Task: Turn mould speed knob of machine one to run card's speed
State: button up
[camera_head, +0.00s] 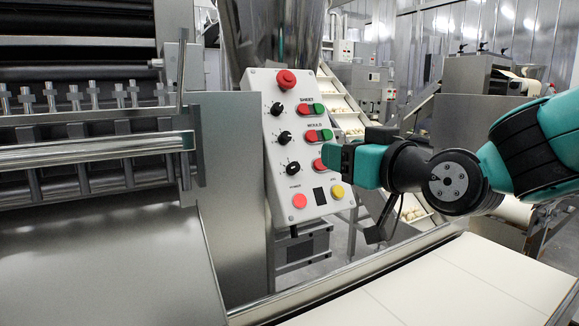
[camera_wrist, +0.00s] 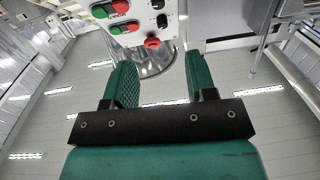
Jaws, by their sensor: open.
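The mould speed knob (camera_head: 284,137) is the middle of three black knobs on the pale control panel (camera_head: 268,180), beside the MOULD label and its red and green buttons. I cannot read its setting. In the wrist view the panel shows upside down at the top edge, with a black knob (camera_wrist: 157,4) there that looks like the mould one. My gripper (camera_head: 328,157) is in front of the panel's right side, right of and slightly below the knob, hiding part of the third button row. Its teal fingers (camera_wrist: 160,82) are apart with nothing between them. I see no run card.
A red mushroom button (camera_head: 285,80) tops the panel. The sheet knob (camera_head: 277,109) is above and a third knob (camera_head: 293,168) below. Red (camera_head: 299,201) and yellow (camera_head: 337,192) buttons sit at the bottom. A pale conveyor belt (camera_head: 470,285) runs below my arm.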

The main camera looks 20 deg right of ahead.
jog(key=p, duration=1.1)
send_near(288, 136)
jog(key=p+x, duration=0.4)
jog(key=p, duration=0.1)
jog(key=p+x, duration=0.3)
jog(key=shift+w+a+r, duration=0.1)
jog(key=shift+a+r, duration=0.05)
jog(key=shift+r, duration=0.1)
jog(key=shift+w+a+f+p, duration=0.15)
jog(key=shift+w+f+p, duration=0.1)
jog(key=shift+w+p, duration=0.4)
jog(key=c, duration=0.9)
